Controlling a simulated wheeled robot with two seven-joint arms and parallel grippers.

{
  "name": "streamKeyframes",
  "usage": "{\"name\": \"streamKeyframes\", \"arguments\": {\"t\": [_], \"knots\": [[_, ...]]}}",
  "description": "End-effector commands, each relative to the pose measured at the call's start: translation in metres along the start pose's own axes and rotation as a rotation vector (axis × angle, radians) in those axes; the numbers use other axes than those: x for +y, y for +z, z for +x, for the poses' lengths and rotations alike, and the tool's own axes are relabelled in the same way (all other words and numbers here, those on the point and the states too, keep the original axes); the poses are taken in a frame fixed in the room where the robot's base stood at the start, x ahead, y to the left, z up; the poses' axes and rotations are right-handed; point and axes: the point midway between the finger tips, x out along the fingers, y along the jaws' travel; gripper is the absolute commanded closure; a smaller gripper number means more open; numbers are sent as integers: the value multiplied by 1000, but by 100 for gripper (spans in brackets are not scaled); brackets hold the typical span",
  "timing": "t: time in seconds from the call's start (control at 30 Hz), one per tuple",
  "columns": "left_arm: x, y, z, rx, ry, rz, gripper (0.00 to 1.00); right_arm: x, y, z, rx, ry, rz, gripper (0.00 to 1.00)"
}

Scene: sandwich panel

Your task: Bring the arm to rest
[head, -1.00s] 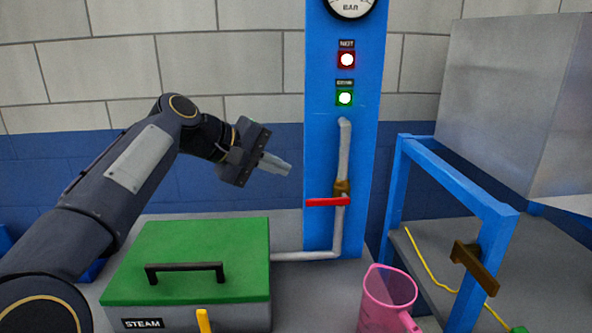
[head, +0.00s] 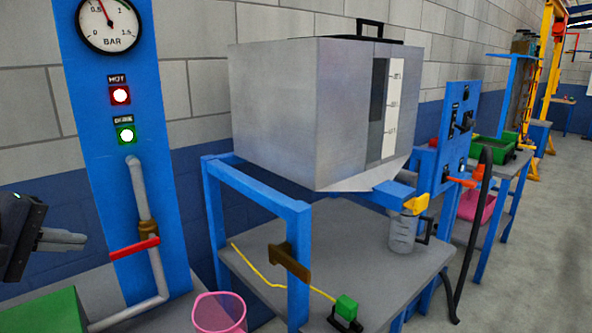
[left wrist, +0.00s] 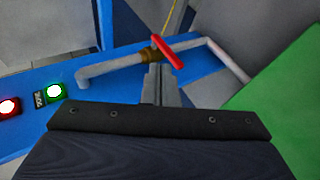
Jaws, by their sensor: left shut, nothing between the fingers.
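My left gripper (head: 62,240) is at the left edge of the head view, pointing right toward the blue panel (head: 120,190), shut and empty. It is in the air, left of the red valve handle (head: 134,250) and apart from it. In the left wrist view the shut fingers (left wrist: 160,90) show past the dark gripper body, with the red handle (left wrist: 167,53) and grey pipe beyond. Most of my left arm is outside the head view. My right gripper is not in view.
The green lid (head: 45,312) lies below the gripper. A pink jug (head: 219,313) stands right of it. A blue frame (head: 255,195) and a large grey tank (head: 300,110) stand further right.

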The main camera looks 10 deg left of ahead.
Motion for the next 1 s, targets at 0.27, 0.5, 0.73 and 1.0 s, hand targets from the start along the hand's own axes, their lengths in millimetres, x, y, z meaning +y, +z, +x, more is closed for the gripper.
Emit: {"name": "streamKeyframes", "arguments": {"t": [0.27, 0.5, 0.73, 1.0], "knots": [[-42, 159, 36, -234, -142, 504, 100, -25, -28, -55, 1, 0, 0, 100], [-107, 242, 45, -354, -225, 875, 100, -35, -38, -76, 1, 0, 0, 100], [-122, 254, 47, -373, -239, 944, 100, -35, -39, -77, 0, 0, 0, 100], [-122, 254, 47, -373, -239, 944, 100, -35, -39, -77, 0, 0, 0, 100]]}}
